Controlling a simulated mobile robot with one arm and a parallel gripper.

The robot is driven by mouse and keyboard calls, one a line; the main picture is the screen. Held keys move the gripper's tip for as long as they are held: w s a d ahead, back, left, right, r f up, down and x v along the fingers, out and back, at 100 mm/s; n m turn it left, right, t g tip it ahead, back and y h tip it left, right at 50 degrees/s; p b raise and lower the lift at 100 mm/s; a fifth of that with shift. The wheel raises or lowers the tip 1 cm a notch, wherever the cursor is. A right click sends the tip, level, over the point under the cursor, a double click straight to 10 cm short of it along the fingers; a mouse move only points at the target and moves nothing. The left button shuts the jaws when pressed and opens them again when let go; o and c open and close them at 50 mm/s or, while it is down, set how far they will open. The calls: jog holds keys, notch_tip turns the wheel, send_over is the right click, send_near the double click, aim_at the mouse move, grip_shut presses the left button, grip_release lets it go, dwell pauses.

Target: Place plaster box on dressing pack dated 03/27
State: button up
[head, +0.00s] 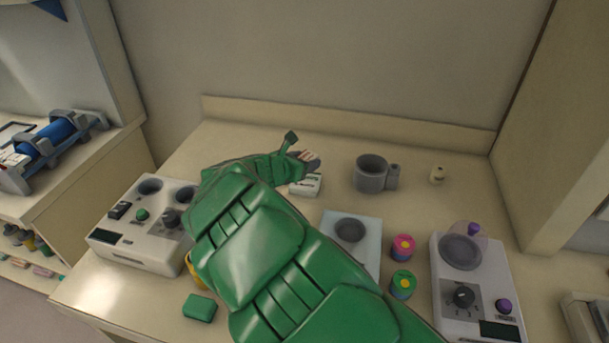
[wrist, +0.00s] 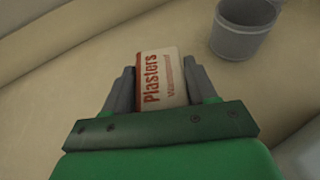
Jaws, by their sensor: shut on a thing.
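The plaster box (wrist: 160,80), cream with red "Plasters" lettering, sits between the two grey fingers of my gripper (wrist: 160,88). In the head view my gripper (head: 301,156) is at the back of the counter, and a small part of the box (head: 311,157) shows there. A small white pack with green marks (head: 306,187) lies on the counter just below and in front of my gripper in that view. It may be a dressing pack, but I cannot read a date on it. It cannot be seen in the wrist view. I cannot tell the gap between box and pack.
A grey mug (head: 370,174) stands to the right of my gripper. White devices (head: 140,222) (head: 475,285) stand at both sides. Pink and green round tubs (head: 403,247) (head: 403,284) and a green block (head: 200,307) are nearer the front.

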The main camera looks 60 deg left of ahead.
jog(key=shift+f, duration=2.35)
jog(key=shift+f, duration=0.1)
jog(key=o, duration=1)
jog(key=shift+o, duration=0.2)
jog(key=v, duration=1.2)
